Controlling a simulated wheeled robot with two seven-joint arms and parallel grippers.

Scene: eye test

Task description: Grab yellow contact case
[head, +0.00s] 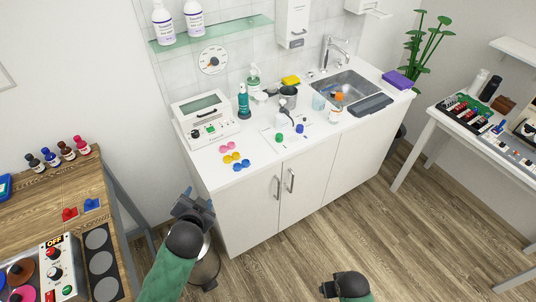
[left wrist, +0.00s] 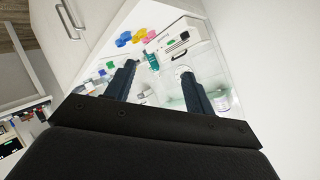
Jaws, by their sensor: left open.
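The yellow contact case (head: 231,157) lies on the white counter near its front left corner, between a pink case (head: 227,147) and a blue case (head: 241,166). The yellow case also shows in the left wrist view (left wrist: 138,36), beyond the fingertips. My left gripper (head: 197,203) is open and empty, in front of the cabinet's left end and apart from the cases; its two fingers spread in the left wrist view (left wrist: 158,72). Part of my right arm (head: 345,286) shows at the bottom of the head view, and its fingers cannot be made out.
A white device (head: 206,118) stands behind the cases. A green bottle (head: 243,102), a yellow sponge (head: 291,81) and a sink (head: 343,91) are further along the counter. A wooden table (head: 40,205) with bottles is at left. A pedal bin (head: 207,270) stands by my left arm.

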